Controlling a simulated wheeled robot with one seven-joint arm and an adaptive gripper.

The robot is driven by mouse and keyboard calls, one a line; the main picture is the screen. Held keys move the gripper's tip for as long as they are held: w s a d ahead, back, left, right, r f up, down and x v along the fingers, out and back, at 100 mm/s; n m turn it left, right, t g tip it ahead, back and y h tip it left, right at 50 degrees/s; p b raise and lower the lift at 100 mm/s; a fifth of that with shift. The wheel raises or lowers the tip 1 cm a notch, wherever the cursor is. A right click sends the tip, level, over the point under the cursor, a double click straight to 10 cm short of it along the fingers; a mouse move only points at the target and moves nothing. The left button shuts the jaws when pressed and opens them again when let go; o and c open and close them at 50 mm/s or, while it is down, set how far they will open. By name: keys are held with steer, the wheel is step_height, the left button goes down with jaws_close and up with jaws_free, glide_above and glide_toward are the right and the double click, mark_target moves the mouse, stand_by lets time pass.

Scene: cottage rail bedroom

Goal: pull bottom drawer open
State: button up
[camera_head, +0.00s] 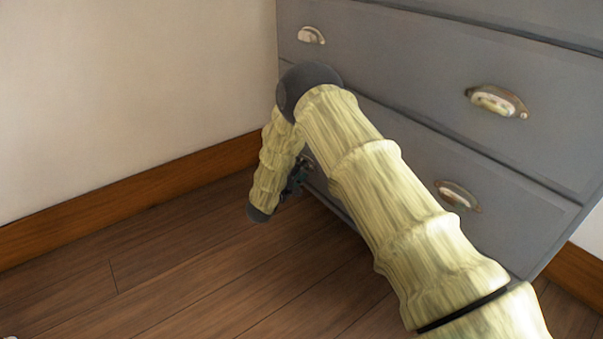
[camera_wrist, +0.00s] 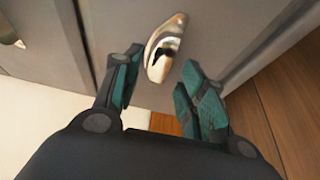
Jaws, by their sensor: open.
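The bottom drawer (camera_head: 490,205) is the lowest front of a grey dresser and looks shut. Its right metal cup handle (camera_head: 457,195) is in plain view. Its left cup handle is mostly hidden behind my arm in the head view; a cup handle (camera_wrist: 163,50) shows large in the wrist view. My gripper (camera_head: 294,180) is low by the left end of the drawer front. In the wrist view my gripper (camera_wrist: 160,72) is open, with dark green-padded fingers on either side of the handle's near end. I cannot tell whether they touch it.
The drawer above (camera_head: 430,90) also looks shut and has two cup handles, the right one (camera_head: 496,100) and the left one (camera_head: 311,35). A cream wall (camera_head: 130,80) with a wooden baseboard (camera_head: 130,190) is at the left. The wood floor (camera_head: 200,270) in front is clear.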

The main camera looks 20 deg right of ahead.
steer(key=shift+b+x, duration=0.45)
steer(key=shift+x, duration=0.7)
jaws_close()
